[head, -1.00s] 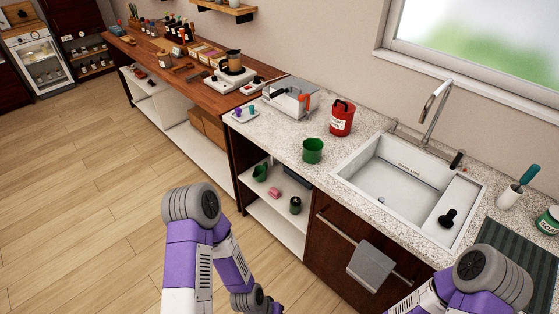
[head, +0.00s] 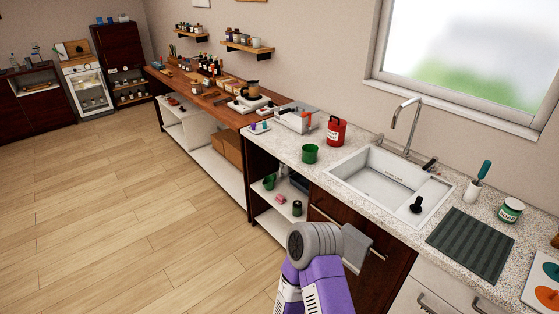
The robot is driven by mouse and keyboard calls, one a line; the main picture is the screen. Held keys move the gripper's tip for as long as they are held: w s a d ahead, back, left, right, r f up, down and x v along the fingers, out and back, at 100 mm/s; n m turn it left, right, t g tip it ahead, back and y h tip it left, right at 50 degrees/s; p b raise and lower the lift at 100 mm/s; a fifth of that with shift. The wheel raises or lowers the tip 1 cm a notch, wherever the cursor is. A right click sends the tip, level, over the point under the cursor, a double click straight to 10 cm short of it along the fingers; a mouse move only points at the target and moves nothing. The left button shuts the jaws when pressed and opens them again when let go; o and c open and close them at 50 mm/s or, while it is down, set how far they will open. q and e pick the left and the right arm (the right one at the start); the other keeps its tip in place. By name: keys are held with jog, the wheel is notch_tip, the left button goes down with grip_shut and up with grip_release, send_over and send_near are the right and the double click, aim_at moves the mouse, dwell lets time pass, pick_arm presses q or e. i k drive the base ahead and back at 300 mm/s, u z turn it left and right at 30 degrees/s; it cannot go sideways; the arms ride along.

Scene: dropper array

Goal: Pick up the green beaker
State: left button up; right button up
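The green beaker (head: 310,153) stands upright on the speckled counter, left of the sink and in front of a red canister (head: 336,131). It is clear of other things and no gripper is near it. One of my arms shows at the bottom centre, in front of the cabinet, with only its grey joint and purple links in view. Both of my grippers are out of view.
The sink (head: 352,181) has a tall tap. A dark ribbed mat (head: 470,244) lies to its right. A grey towel (head: 356,247) hangs on the cabinet front. Another green vessel (head: 269,182) sits on the open shelf below. The wooden floor at left is clear.

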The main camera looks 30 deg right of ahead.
aim_at(310, 154)
jog(key=u, duration=0.35)
jog(key=i, duration=1.45)
jog(key=z, duration=0.35)
jog(key=i, duration=1.45)
jog(key=z, duration=1.15)
